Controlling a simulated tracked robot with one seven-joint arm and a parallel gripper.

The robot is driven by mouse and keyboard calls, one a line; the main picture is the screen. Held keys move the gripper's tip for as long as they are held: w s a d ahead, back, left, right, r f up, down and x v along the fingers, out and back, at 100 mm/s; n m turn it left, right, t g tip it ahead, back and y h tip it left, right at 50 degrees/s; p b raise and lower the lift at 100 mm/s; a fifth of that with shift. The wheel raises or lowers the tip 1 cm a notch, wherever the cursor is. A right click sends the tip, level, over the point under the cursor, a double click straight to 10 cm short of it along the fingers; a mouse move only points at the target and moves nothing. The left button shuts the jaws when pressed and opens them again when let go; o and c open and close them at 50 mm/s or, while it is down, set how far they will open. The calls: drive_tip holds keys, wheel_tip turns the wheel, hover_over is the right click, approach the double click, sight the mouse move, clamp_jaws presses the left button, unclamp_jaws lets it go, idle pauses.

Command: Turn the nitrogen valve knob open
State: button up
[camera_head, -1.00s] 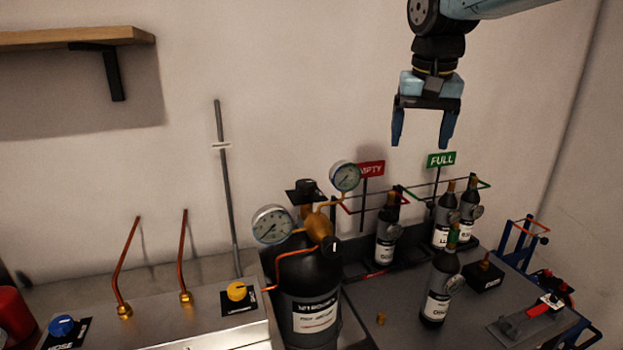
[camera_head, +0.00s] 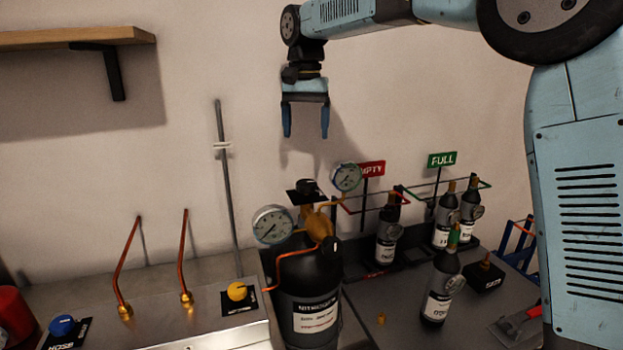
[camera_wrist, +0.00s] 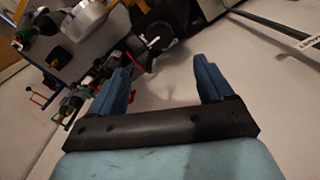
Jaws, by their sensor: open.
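The large black nitrogen cylinder (camera_head: 318,290) stands upright in the middle of the head view, with a brass regulator (camera_head: 318,224) and two round gauges at its top. A black knob (camera_head: 307,187) with a dark plate sits above the regulator. It appears to be the dark round part with a pale mark in the wrist view (camera_wrist: 156,38). My gripper (camera_head: 305,136) points down, open and empty, above the knob and apart from it. Both blue fingers also show in the wrist view (camera_wrist: 161,68), with nothing between them.
Gauges (camera_head: 272,225) (camera_head: 346,177) flank the knob closely. A thin grey rod (camera_head: 227,180) stands to its left. A yellow knob (camera_head: 237,291) and copper tubes (camera_head: 182,255) are on the left bench. Small bottles (camera_head: 440,285) and EMPTY and FULL signs (camera_head: 441,160) stand right.

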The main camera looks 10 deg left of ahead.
sight(307, 182)
wheel_tip(307, 182, down, 13)
drive_tip(key=shift+r, duration=0.1)
idle(0.4)
drive_tip(key=shift+c, duration=0.4)
